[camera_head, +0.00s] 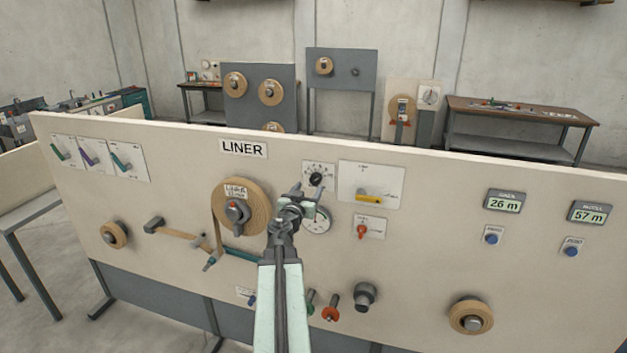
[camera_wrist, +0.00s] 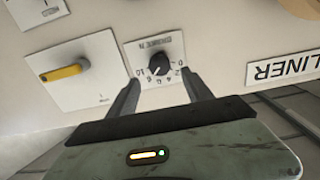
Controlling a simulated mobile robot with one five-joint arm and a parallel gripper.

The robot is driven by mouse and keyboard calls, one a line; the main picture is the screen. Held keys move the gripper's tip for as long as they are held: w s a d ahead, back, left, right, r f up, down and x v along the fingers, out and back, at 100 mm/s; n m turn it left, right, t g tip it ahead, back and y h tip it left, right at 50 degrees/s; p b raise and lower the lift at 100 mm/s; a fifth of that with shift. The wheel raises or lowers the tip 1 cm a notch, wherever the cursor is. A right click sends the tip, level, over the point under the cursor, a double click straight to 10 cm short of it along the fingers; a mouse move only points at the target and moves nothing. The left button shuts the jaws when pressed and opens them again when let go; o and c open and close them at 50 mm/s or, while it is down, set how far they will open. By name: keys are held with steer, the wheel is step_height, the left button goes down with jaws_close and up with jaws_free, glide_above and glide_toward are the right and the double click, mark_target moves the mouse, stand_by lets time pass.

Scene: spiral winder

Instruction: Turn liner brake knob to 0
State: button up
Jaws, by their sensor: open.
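The liner brake knob is a black round knob (camera_head: 316,179) on a small white scale plate (camera_head: 313,167), right of and below the LINER sign. In the wrist view the picture is upside down, and the knob (camera_wrist: 159,63) lies between and beyond my fingertips. Its white pointer mark faces lower left there, toward the high numbers of the scale; the exact number is too small to tell. The 0 is on the right side of the scale in that view. My gripper (camera_head: 308,197) is open and empty, in front of the panel; it also shows in the wrist view (camera_wrist: 161,80).
Close to the knob are a plate with a yellow handle (camera_head: 369,198), a round gauge (camera_head: 317,222) below, and an orange knob (camera_head: 362,231). The large liner roll (camera_head: 257,196) protrudes to the left. The panel's top edge runs above the scale plate.

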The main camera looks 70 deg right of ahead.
mark_target(315, 180)
steer(key=d, duration=0.7)
steer(key=shift+w, duration=0.2)
steer(key=c, duration=1.2)
steer(key=shift+a, duration=0.2)
jaws_close()
steer(key=shift+d, duration=0.1)
